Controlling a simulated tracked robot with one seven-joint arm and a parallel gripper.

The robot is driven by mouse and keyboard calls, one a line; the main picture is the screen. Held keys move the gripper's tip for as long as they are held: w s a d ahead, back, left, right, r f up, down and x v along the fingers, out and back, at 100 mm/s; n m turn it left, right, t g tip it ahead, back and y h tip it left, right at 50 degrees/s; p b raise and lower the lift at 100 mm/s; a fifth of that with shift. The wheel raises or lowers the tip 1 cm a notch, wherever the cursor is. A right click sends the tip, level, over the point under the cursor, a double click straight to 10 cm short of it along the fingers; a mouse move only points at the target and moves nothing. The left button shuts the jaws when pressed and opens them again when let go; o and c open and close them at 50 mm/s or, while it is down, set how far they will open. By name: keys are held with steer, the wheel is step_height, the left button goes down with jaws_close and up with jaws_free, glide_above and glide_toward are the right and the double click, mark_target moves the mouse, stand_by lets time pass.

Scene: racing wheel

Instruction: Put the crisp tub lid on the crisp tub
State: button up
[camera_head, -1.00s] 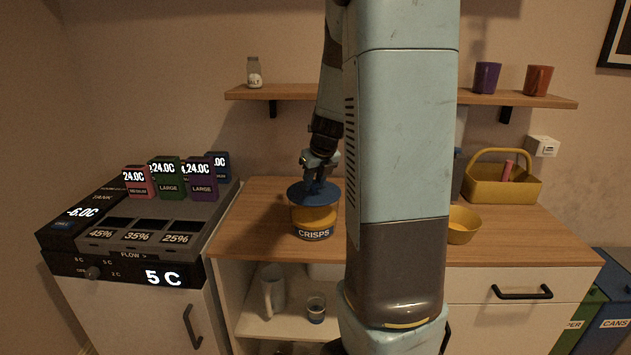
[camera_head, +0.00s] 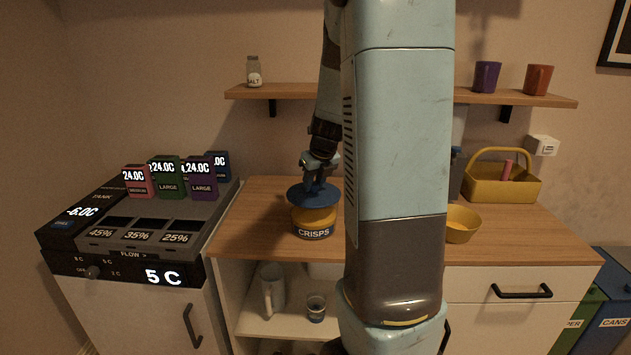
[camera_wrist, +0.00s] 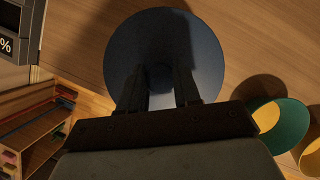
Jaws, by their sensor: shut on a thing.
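The crisp tub (camera_head: 314,221) is yellow with a dark "CRISPS" band and stands upright on the wooden counter, left of my arm. The blue round crisp tub lid (camera_head: 312,197) is over the tub's top, slightly tilted in the head view. I cannot tell whether it is seated on the rim or just above it. My gripper (camera_head: 316,187) is above the lid and shut on its middle knob. In the wrist view the lid (camera_wrist: 165,50) fills the space beyond my gripper (camera_wrist: 160,98) and hides the tub.
A yellow bowl (camera_head: 461,224) and a yellow basket (camera_head: 502,183) stand on the counter to the right. A drink machine (camera_head: 140,222) with several small boxes stands at the left. My arm hides the middle of the counter (camera_head: 260,220). A shelf (camera_head: 300,92) runs above.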

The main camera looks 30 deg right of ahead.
steer(key=shift+f, duration=0.15)
steer(key=o, duration=1.1)
steer(key=v, duration=1.4)
steer(key=s+a+m, duration=0.9)
steer(key=s+m, duration=0.1)
steer(key=m, duration=0.8)
steer(key=s+a+m+t, duration=0.1)
steer(key=s+a+m, duration=0.8)
steer(key=m, duration=0.9)
steer(key=shift+s+r, duration=0.45)
steer(key=shift+s, duration=0.15)
